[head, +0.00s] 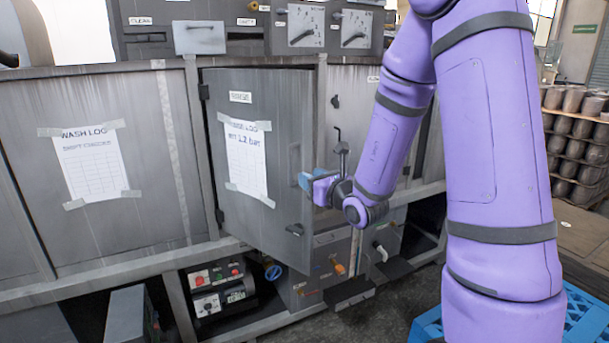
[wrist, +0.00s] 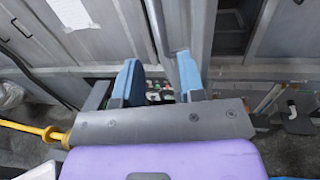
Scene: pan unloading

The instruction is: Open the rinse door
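The rinse door (head: 280,105) is a grey metal panel hinged on its left side, with a small label and a taped paper. It stands partly open, its right edge swung out from the cabinet frame. My gripper (head: 313,181) is at the door's right edge, about mid-height. In the wrist view, the blue fingertips of my gripper (wrist: 159,78) are apart, with a grey vertical bar (wrist: 168,28) running down between them. Neither finger clearly touches it.
A closed panel with a wash log paper (head: 90,165) is left of the door. Below are a control box (head: 218,290) and valves with an orange handle (head: 337,265). A blue crate (head: 580,318) stands on the floor at lower right. Racked cups (head: 575,130) stand at far right.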

